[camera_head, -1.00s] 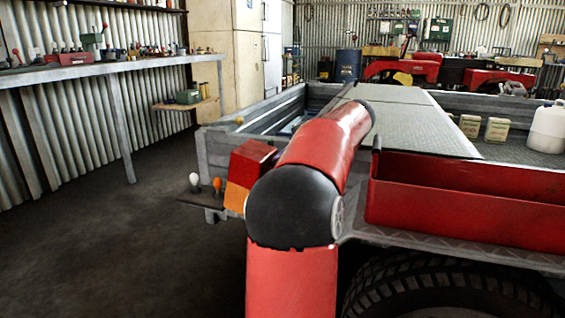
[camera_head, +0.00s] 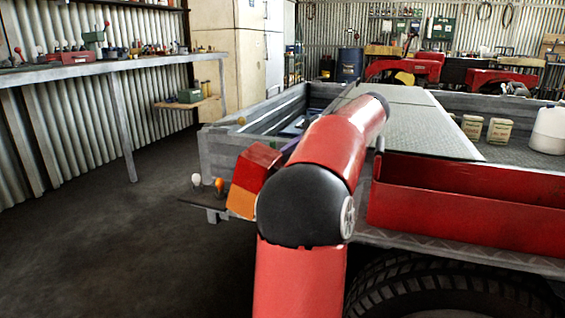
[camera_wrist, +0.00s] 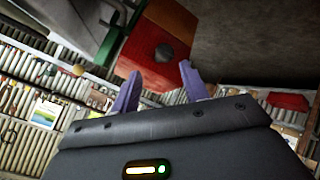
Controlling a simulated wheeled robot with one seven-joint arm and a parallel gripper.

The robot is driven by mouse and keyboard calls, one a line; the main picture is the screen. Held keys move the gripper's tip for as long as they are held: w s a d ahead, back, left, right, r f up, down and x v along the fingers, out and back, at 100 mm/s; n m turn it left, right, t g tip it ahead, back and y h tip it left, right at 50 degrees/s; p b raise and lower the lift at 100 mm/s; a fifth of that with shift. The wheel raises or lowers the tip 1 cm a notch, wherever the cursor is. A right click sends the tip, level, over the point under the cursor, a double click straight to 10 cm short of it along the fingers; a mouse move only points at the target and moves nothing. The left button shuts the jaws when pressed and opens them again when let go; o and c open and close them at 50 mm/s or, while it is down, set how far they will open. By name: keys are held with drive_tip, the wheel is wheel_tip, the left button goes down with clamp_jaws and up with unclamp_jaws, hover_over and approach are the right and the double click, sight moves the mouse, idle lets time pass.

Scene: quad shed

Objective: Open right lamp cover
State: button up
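The right lamp cover (camera_head: 256,170), red above and orange below, is at the rear corner of the grey trailer in the head view. It sits tilted there. In the wrist view the red lamp cover (camera_wrist: 156,35) fills the upper middle, with a dark round knob (camera_wrist: 165,53) on its near face. My gripper (camera_wrist: 160,68) has its two purple fingers spread apart, with the knob just beyond and between the tips. I cannot tell whether a finger touches the cover. In the head view my arm hides most of the gripper; only a bit of purple shows behind it.
A white bulb (camera_head: 196,180) and an orange bulb (camera_head: 219,184) stand on a small dark ledge (camera_head: 192,199) left of the lamp. A red fender (camera_head: 465,205) and a tyre (camera_head: 440,292) are on the right. The floor (camera_head: 110,245) at left is clear.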

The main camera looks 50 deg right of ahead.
drive_tip(key=shift+v, duration=1.95)
drive_tip(key=shift+a+p, duration=0.1)
drive_tip(key=shift+p, duration=0.2)
